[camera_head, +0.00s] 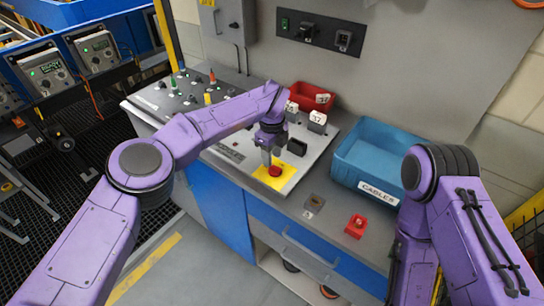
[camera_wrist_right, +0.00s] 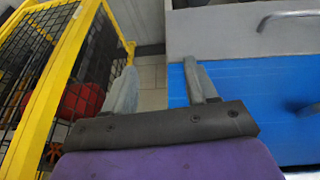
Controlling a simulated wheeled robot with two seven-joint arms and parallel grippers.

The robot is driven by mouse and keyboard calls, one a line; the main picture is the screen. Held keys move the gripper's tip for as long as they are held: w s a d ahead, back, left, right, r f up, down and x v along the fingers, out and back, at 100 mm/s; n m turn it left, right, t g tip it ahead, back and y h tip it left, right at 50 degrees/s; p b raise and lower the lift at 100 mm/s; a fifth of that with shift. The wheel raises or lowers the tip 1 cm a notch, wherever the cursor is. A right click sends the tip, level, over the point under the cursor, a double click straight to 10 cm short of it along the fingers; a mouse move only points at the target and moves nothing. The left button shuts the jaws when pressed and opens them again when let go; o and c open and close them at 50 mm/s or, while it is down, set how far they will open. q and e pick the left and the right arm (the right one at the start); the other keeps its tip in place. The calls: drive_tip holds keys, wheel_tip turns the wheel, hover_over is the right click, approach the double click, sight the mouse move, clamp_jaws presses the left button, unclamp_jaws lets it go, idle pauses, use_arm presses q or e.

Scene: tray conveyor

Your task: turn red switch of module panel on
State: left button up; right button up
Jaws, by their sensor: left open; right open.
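A light grey panel (camera_head: 238,160) on the worktop carries a yellow plate (camera_head: 289,180) with a round red knob (camera_head: 275,171). My left gripper (camera_head: 267,157) points down just above and behind the red knob and is open. I cannot tell whether its fingers touch the knob. Another console (camera_head: 150,101) to the left has small green, yellow and red-orange controls. I cannot tell which red part is the named switch, or its on or off state. My right gripper (camera_wrist_right: 160,85) is open and empty in the right wrist view, beside the blue cabinet front (camera_wrist_right: 236,95).
A blue bin labelled CABLES (camera_head: 372,150) stands right of the panel, and a red bin (camera_head: 311,97) behind it. A small red block (camera_head: 356,226) and a grey block (camera_head: 314,203) sit near the worktop's front edge. A yellow-framed cage (camera_wrist_right: 45,75) is left of my right gripper.

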sight(275, 169)
use_arm(q)
drive_tip(key=f, duration=0.4)
drive_tip(key=shift+w+f+p, duration=0.15)
drive_tip(key=shift+w+p, duration=0.25)
drive_tip(key=shift+s, duration=0.2)
clamp_jaws()
use_arm(e)
drive_tip(key=shift+w+r, duration=0.25)
drive_tip(key=shift+r, duration=0.4)
drive_tip(key=shift+f, duration=0.1)
